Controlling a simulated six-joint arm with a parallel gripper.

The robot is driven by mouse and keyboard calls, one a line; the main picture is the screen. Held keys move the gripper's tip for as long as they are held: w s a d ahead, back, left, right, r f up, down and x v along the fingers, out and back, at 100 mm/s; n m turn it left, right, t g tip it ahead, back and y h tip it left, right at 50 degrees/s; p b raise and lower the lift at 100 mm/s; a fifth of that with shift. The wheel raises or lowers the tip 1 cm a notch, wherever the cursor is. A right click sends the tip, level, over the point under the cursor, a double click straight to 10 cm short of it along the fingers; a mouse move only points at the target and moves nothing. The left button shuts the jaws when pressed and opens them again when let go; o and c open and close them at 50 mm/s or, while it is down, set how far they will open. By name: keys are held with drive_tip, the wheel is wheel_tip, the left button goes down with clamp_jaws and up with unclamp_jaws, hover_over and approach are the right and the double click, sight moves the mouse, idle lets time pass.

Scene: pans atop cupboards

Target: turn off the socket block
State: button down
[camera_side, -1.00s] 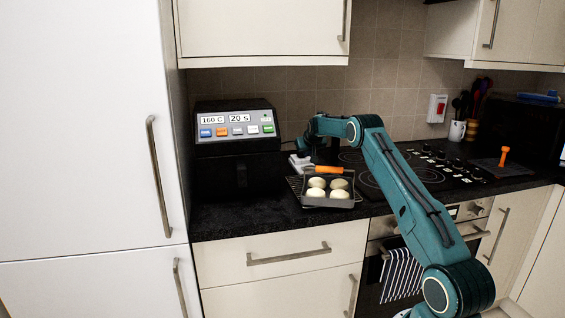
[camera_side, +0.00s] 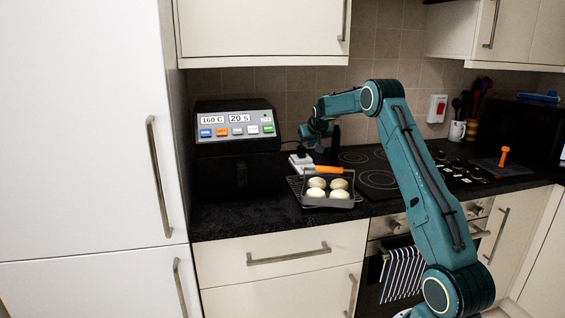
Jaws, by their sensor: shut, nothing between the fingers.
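A white block (camera_side: 301,160), which looks like the socket block, lies on the dark worktop behind the left end of a small tray. It is small in the picture, and the state of its switch cannot be made out. My gripper (camera_side: 318,147) is shut and empty, close above and to the right of the block. Its dark fingertips are hard to make out against the dark worktop, and I cannot tell whether they touch the block.
A pan (camera_side: 328,199) with pale round pieces and an orange handle stands in front of the block. A black appliance (camera_side: 234,113) with coloured buttons stands left. A hob (camera_side: 379,180) lies right. A red-switched wall unit (camera_side: 437,108) is at the back right.

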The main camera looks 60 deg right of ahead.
drive_tip(key=shift+a+r, duration=0.1)
idle(0.3)
drive_tip(key=shift+s+d+r, duration=0.15)
drive_tip(key=shift+s+d, duration=0.15)
drive_tip(key=shift+s, duration=0.45)
hover_over(308, 167)
drive_tip(key=s+a, duration=0.1)
drive_tip(key=s, duration=0.1)
drive_tip(key=shift+w+f, duration=0.1)
drive_tip(key=shift+f, duration=3.4)
drive_tip(key=shift+d+f, duration=0.15)
drive_tip(key=shift+f, duration=1.9)
